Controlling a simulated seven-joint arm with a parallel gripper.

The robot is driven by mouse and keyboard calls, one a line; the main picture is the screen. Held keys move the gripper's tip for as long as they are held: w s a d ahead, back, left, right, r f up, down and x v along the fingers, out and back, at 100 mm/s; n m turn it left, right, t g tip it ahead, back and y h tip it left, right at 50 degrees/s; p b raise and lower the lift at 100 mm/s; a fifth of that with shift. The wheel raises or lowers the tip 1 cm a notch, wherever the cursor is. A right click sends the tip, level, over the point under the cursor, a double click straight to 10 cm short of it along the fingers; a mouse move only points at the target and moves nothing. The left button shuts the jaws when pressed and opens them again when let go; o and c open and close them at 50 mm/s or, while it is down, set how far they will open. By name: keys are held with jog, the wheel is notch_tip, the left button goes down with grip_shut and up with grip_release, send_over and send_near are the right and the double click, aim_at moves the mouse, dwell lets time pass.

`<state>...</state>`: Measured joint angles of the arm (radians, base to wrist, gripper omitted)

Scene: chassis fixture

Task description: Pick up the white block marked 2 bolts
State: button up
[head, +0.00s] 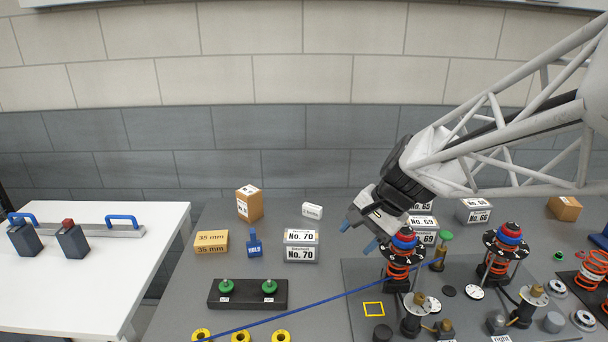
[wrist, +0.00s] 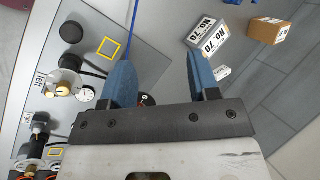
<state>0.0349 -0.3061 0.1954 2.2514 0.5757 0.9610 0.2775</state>
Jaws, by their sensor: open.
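A small white block (head: 312,211) with dark print, too small to read surely, sits on the grey table near the wall, behind the No. 70 boxes. In the wrist view the white block (wrist: 222,72) lies right of the right finger, beside a No. 70 box. My gripper (head: 360,233) is above the table, right of the block and apart from it, with its blue fingers pointing down and left. In the wrist view my gripper (wrist: 160,62) has its two blue fingers spread, with nothing between them.
No. 70 boxes (head: 301,254) stand in front of the block. A brown box (head: 249,205), a 35 mm box (head: 211,242) and a blue bottle (head: 254,246) stand to the left. A blue cord (head: 320,302) crosses to the fixture plate (head: 350,275), which carries spring assemblies (head: 404,258).

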jog(key=w+a+f+m+y, duration=0.2)
jog(key=w+f+m+y, duration=0.15)
jog(key=w, duration=0.75)
jog(key=m+t+y, duration=0.3)
jog(key=m+t, duration=0.2)
jog(key=m, duration=0.8)
send_near(315, 207)
jog(key=x, duration=0.3)
jog(key=shift+w+a+f, duration=0.1)
jog(key=shift+w+f, duration=0.05)
jog(key=shift+w, duration=0.1)
jog(key=shift+x, duration=1.3)
jog(key=shift+a, duration=0.1)
jog(key=shift+x, duration=2.5)
jog(key=shift+c, duration=0.4)
